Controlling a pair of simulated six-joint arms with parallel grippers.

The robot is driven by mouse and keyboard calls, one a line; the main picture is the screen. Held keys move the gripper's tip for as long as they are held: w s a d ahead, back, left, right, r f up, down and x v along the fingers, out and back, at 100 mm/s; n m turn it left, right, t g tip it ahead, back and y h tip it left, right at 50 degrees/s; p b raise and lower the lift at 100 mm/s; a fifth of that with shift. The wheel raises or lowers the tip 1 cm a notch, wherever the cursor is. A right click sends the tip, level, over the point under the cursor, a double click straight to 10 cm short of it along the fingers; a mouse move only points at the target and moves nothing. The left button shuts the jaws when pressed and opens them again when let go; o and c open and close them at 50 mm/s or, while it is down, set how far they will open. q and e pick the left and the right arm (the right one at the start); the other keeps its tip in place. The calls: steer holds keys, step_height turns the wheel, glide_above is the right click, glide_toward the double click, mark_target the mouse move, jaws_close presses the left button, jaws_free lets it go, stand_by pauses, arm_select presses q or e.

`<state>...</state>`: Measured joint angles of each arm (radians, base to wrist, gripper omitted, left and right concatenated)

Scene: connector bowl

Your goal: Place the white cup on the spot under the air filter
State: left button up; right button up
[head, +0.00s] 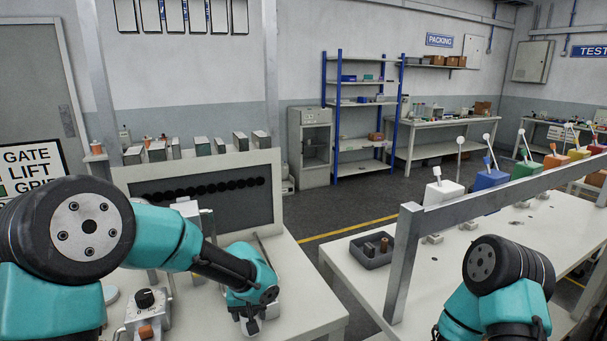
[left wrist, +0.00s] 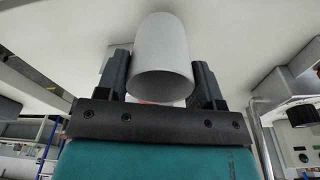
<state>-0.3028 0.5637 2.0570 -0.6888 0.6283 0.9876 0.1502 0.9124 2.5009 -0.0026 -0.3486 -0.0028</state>
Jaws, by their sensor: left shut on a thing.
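My left gripper (head: 250,322) hangs low over the front right part of the pale left bench. In the left wrist view, the left gripper (left wrist: 162,85) is shut on the white cup (left wrist: 163,48), with one dark finger on each side. The cup's round end faces the camera.
A grey panel with a row of dark holes (head: 205,196) stands behind the left arm. A control box with a black knob (head: 145,298) is at the bench's left front.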

arm_select(q)
steer(key=a+m, duration=0.1)
steer(key=a, duration=0.2)
steer(key=shift+s+a+m, duration=0.25)
steer(key=shift+s+m, duration=0.15)
steer(key=shift+w+a+f+m+h, duration=0.1)
steer(key=shift+w+a+m, duration=0.35)
steer(key=shift+a, duration=0.3)
steer(key=shift+w+a+f+m+h, duration=0.1)
steer(key=shift+w+a+m, duration=0.35)
steer(key=shift+a, duration=0.35)
steer(key=shift+w+a+m+h, duration=0.1)
steer(key=shift+w+a+m, duration=0.2)
steer(key=shift+a+m, duration=0.35)
